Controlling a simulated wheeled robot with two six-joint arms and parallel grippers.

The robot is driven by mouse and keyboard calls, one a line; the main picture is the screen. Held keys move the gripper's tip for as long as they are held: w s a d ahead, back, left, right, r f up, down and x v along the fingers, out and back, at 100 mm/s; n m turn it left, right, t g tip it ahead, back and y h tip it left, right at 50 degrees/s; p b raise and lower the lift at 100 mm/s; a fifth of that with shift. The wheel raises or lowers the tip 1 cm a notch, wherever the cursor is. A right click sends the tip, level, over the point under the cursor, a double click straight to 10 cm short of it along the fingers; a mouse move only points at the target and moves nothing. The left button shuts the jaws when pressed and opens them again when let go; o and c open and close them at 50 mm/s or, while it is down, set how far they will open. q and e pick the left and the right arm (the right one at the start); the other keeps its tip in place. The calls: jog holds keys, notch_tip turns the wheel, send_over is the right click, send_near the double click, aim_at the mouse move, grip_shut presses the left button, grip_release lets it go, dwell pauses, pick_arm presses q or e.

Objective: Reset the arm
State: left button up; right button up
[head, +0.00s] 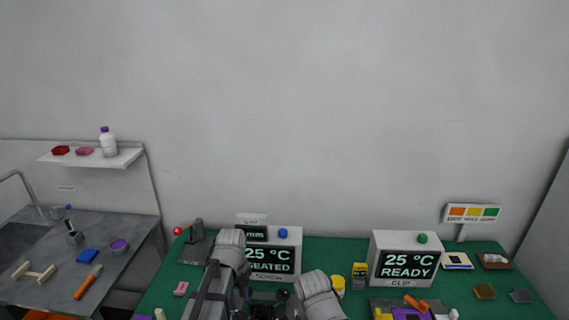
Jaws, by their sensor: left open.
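A grey fixture (197,246) stands at the left back of the green table, with a red ball (177,231) at its left; this may be a lever, but it is too small to tell. An orange bar (415,304) lies tilted over a dark fixture at the right front. I cannot tell which one is the arm to reset. My left gripper (262,308) is open at the bottom middle, in front of the SEATED display, apart from both. It is partly cut off by the lower edge. My right arm's grey link (318,293) shows beside it; its jaws are not clear.
A display box reading SEATED (270,262) and one reading READY (407,266) stand on the green table (340,255). A grey side bench (110,225) with tools is at the left, below a white shelf (125,158).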

pick_arm(q)
jog(key=s+d+n, duration=0.5)
jog(key=s+n, duration=0.1)
jog(key=n, duration=0.5)
jog(key=s+d+n+y, duration=0.1)
jog(key=s+d+n, duration=0.4)
jog(key=n, duration=0.6)
jog(key=shift+s, duration=1.05)
